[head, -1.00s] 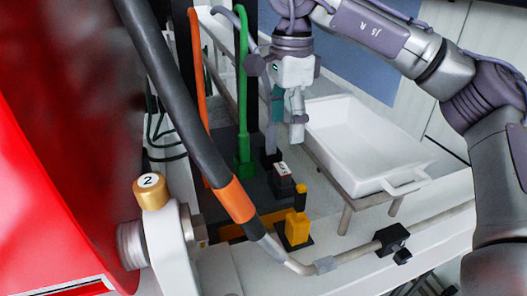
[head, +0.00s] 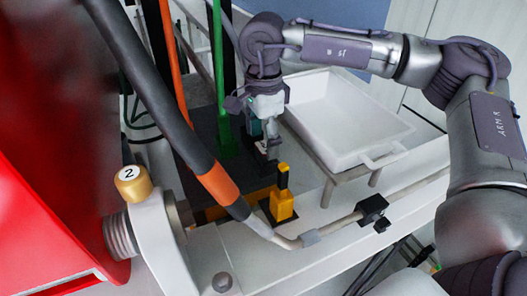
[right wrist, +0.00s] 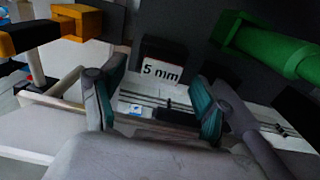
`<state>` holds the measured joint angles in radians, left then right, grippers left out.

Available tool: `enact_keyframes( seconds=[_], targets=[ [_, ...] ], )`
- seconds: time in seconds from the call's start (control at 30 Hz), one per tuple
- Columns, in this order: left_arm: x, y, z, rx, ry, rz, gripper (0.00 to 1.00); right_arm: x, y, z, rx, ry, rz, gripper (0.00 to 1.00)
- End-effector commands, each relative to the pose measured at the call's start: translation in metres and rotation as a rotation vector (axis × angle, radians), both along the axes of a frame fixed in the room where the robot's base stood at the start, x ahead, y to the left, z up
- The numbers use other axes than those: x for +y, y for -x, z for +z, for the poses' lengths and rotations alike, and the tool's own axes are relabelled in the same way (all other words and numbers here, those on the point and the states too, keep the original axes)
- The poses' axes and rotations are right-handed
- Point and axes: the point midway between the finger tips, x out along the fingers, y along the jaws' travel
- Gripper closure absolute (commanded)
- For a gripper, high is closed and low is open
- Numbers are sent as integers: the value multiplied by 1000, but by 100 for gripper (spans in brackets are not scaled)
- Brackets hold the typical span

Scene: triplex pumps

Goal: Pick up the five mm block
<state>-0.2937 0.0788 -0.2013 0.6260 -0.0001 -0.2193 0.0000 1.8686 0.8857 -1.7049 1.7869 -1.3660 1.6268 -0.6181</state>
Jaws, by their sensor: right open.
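The 5 mm block (right wrist: 162,73) is dark with a white label reading "5 mm" in the right wrist view. It stands just beyond and between the two teal-padded fingers of my right gripper (right wrist: 160,100), which is open with nothing held. In the head view the right gripper (head: 270,150) points down just above the dark block (head: 261,146), whose pale label is partly covered by the gripper. I cannot tell whether the fingers touch it. My left gripper is not in view.
A white tray (head: 392,137) is to the right. A green pipe (head: 222,100) rises close on the left. A black hose with an orange band (head: 216,184) crosses in front.

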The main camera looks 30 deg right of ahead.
Motion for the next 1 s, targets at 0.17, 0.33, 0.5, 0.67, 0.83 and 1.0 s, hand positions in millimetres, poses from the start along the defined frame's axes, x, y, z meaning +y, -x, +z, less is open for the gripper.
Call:
enact_keyframes(
  seconds=[0.17, 0.33, 0.5, 0.67, 0.83, 1.0],
  targets=[
    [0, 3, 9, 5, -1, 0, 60, 0, -1, -21, 1, 0, 0, 25],
    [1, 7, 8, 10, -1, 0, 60, 0, -1, -27, -1, 0, 1, 25],
    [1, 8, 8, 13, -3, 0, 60, 0, -1, -26, -1, 0, 0, 33],
    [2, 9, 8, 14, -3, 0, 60, 0, -1, -26, -1, 0, 0, 60],
    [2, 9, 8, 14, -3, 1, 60, 0, -1, -26, -1, 0, 0, 88],
    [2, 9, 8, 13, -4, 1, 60, 0, -2, -26, -2, -1, 0, 90]
  ],
)
